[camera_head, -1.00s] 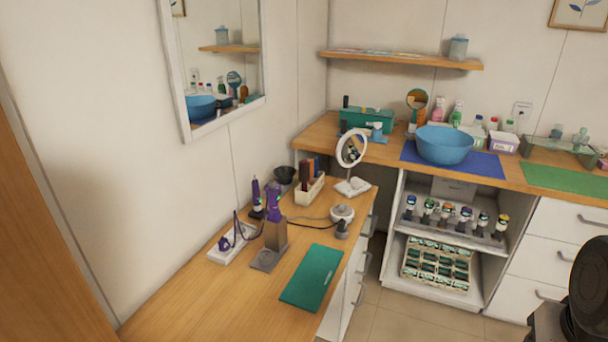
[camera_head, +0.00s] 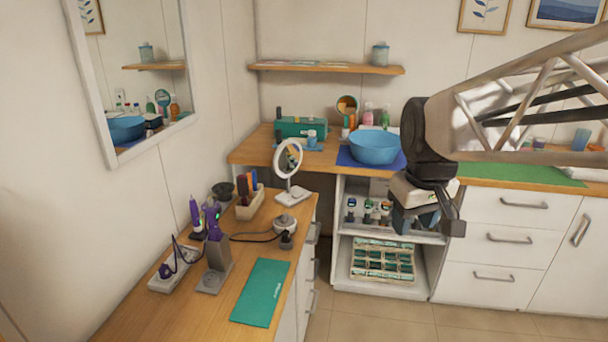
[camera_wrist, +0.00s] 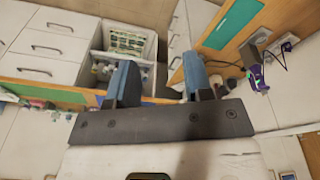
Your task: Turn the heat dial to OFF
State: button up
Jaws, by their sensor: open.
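On the wooden counter at the left, a small round white device (camera_head: 285,223) with a dark cord has a grey knob-like part (camera_head: 286,241) at its front. The tool also shows in the wrist view (camera_wrist: 257,82). I cannot make out a dial's markings or setting on either. My gripper (camera_head: 428,222) is open and empty, right of the counter and well apart from these things. Its two blue-grey fingers (camera_wrist: 161,80) point ahead with nothing between them.
A teal mat (camera_head: 260,292) lies near the counter's front edge. A blue bowl (camera_head: 374,147) sits on the back counter. Open floor separates my gripper from the left counter.

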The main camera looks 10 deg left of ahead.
jog(key=w+a+r+n, duration=0.1)
jog(key=w+a+n, duration=0.3)
jog(key=w+a, duration=0.65)
jog(key=n+g, duration=0.2)
jog(key=n, duration=0.8)
send_over(207, 199)
jog(key=f, duration=0.6)
jog(key=d+f, duration=0.1)
jog(key=f, duration=0.2)
jog(key=shift+f, duration=0.1)
jog(key=shift+a+f, duration=0.2)
jog(key=shift+a, duration=0.25)
jog(key=shift+f, duration=0.1)
jog(key=shift+f, duration=3.75)
